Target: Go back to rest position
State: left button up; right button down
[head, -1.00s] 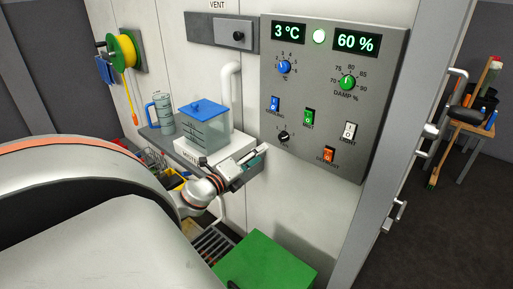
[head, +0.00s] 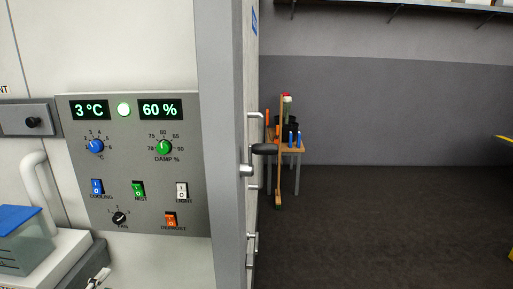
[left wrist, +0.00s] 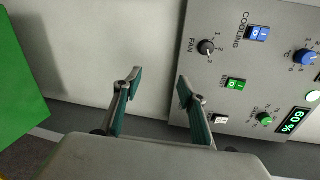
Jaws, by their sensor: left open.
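My left gripper (left wrist: 158,78) is open and empty in the left wrist view, its two fingers apart over the pale wall. The grey control panel (head: 78,215) fills the left part of the head view and also shows at the right of the left wrist view (left wrist: 222,60). The gripper is close to the panel's fan-knob side. Only a small part of what may be this gripper shows at the bottom left of the head view. My right gripper is in neither view.
A door frame (head: 222,130) with a black-gripped handle (head: 265,149) stands right of the panel. A small tool table (head: 288,151) is behind it. Dark floor (head: 390,220) lies open to the right. A blue-lidded tank (head: 25,250) is at the left; a green box (left wrist: 18,80) shows in the wrist view.

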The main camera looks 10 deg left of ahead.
pick_arm(q)
jog(key=s+d+f+n+g+h, duration=0.1)
jog(key=s+d+f+n+g, duration=0.1)
jog(key=s+d+f+n, duration=0.35)
jog(key=s+d+f+n+g+h, duration=0.1)
jog(key=s+d+f+n, duration=0.1)
jog(key=d+f, duration=0.55)
jog(key=s+d+f+n+g+h, duration=0.1)
jog(key=s+d+f+n, duration=0.2)
jog(key=d, duration=0.5)
jog(key=s+d+f+n+g+h, duration=0.1)
jog(key=s+d+f+n, duration=0.2)
jog(key=d, duration=0.6)
jog(key=shift+s+f+h, duration=0.15)
jog(key=shift+s+h, duration=0.05)
jog(key=shift+h, duration=0.2)
